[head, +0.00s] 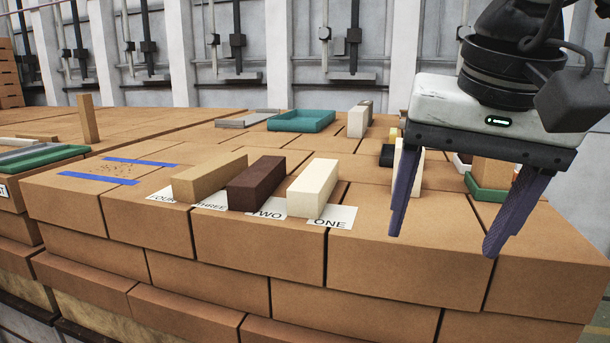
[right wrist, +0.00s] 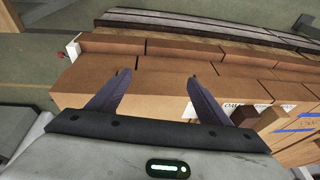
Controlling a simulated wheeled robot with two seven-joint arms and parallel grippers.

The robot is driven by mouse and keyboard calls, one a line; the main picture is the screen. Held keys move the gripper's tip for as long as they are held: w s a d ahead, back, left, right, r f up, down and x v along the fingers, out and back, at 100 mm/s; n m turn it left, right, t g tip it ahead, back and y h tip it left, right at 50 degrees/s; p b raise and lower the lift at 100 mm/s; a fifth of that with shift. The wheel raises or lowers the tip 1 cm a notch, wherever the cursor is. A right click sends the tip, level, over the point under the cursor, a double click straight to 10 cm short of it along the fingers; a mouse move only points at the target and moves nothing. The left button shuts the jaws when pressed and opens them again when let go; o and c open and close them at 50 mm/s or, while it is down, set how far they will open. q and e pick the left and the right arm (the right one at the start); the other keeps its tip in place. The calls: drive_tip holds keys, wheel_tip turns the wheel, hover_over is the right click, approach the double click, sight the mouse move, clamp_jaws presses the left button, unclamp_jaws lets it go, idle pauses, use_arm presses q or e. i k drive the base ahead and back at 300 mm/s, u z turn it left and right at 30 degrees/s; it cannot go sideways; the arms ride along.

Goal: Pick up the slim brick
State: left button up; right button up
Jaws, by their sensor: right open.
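Three long bricks lie side by side behind paper number cards: a tan one (head: 210,177), a dark brown one (head: 256,183) and a cream one (head: 313,188). A thin tan brick (head: 88,119) stands upright at the far left. A pale upright piece (head: 407,165) shows partly behind a finger of my right gripper (head: 442,243). I cannot tell for certain which is the slim brick. My right gripper is open and empty, to the right of the cream brick, fingers pointing down at the front of the stack. It also shows in the right wrist view (right wrist: 159,75).
The cards read ONE (head: 335,217), TWO, THREE and FOUR. A teal tray (head: 300,121) and a pale block (head: 358,121) stand at the back. A green tray (head: 488,188) sits behind my right gripper. Blue tape (head: 103,178) marks a speckled patch at left.

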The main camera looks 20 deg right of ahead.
sight(307, 197)
drive_tip(key=i, duration=1.2)
